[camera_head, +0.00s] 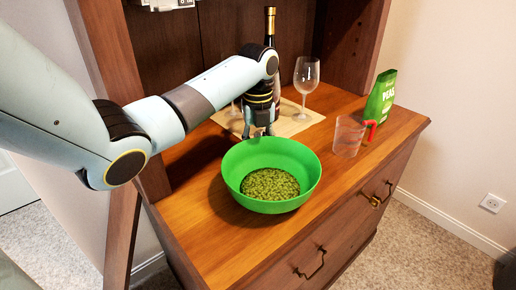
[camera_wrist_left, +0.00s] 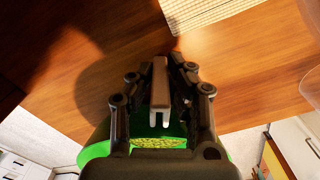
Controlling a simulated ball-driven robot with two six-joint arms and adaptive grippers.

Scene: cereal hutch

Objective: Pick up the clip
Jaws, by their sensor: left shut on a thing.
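My left gripper (camera_head: 258,130) is above the far rim of the green bowl, in front of the bottle. In the left wrist view, my left gripper (camera_wrist_left: 157,78) is shut on a small brownish-grey clip (camera_wrist_left: 160,82) with pale forked ends. The clip is held between the two fingers, above the wooden top and near the bowl. In the head view I cannot make out the clip clearly at the gripper. My right gripper is not in view.
The green bowl (camera_head: 237,181) holds small green pieces. A clear cup (camera_head: 347,138) with a red handle and a green peas bag (camera_head: 380,98) stand at right. The front-left top is clear.

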